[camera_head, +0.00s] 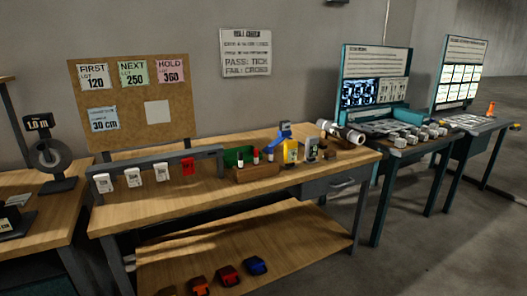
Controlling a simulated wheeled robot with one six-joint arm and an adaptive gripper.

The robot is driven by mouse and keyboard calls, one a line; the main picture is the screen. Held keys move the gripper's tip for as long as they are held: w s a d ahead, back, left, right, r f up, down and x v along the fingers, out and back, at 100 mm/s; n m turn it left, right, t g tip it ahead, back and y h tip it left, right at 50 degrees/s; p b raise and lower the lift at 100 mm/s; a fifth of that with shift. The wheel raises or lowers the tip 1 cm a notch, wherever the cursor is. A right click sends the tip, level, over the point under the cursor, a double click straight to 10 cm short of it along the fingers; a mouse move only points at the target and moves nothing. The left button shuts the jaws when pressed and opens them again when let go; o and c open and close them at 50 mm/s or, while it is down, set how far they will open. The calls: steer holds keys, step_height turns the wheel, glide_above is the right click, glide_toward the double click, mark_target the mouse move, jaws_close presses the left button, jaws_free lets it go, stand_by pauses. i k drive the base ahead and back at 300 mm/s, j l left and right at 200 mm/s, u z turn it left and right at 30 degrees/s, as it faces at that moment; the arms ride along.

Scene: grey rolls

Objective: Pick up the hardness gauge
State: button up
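On the middle wooden bench (240,207), a small yellow device (290,152) stands upright near the right end, with a grey device (311,149) just right of it. Either might be the hardness gauge; at this size I cannot tell which, and no label on them is readable. A blue item (284,132) with a darker top stands behind the yellow device. A brown box (256,173) lies to their left. My gripper does not show in this view.
White tags and a red one (188,167) hang on a grey rail (135,166). A green bin (235,157) stands behind the box; a pale cylinder (351,135) lies at the back right. Several coloured items sit on the lower shelf (300,248). Floor (400,265) at front right is clear.

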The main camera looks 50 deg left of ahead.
mark_target(312, 143)
steer(key=u, duration=1.45)
steer(key=z, duration=3.6)
steer(key=u, duration=3.6)
steer(key=i+j, duration=0.1)
steer(key=i, duration=0.45)
steer(key=l+z, duration=0.05)
